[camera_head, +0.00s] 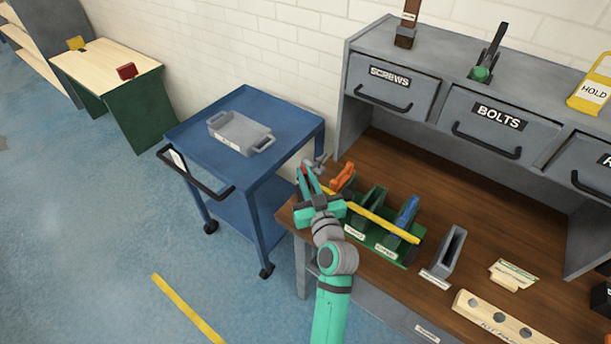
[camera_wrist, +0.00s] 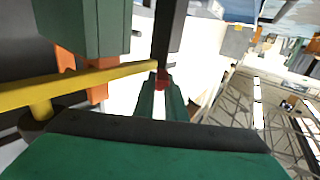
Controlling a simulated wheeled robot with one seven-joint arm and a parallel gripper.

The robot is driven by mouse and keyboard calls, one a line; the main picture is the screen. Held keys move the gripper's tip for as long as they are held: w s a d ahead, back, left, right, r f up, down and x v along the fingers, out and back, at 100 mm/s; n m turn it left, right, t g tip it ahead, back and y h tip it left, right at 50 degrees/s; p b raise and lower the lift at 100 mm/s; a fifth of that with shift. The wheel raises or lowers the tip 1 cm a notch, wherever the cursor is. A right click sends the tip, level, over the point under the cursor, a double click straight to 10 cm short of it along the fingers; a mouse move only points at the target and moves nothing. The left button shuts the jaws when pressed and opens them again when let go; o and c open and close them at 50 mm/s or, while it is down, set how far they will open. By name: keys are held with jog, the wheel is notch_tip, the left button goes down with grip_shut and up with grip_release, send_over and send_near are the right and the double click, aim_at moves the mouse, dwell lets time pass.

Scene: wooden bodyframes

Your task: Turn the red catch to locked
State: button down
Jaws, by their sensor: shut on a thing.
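The red catch (camera_head: 304,171) is a small red piece at the left end of the green rack (camera_head: 407,257) on the workbench. My gripper (camera_head: 308,175) is at that end, with its jaws shut on the catch. In the wrist view, a red bit of the catch (camera_wrist: 162,79) shows between the fingertips (camera_wrist: 162,92); the fingers hide most of it. A yellow bar (camera_head: 372,217) runs over the rack and ends close by the fingertips. It also crosses the left of the wrist view (camera_wrist: 85,81). Which way the catch is turned cannot be told.
Orange (camera_head: 343,176) and blue (camera_head: 407,212) pieces stand in the rack under the bar. A grey holder (camera_head: 449,252) and a pale holed block (camera_head: 500,318) lie to the right. A blue cart (camera_head: 285,113) with a grey tray (camera_head: 240,133) stands left of the bench.

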jog(key=c, duration=1.8)
grip_release()
jog(key=shift+s+d, duration=0.1)
jog(key=shift+s, duration=0.05)
jog(key=v, duration=1)
jog(key=shift+s, duration=0.25)
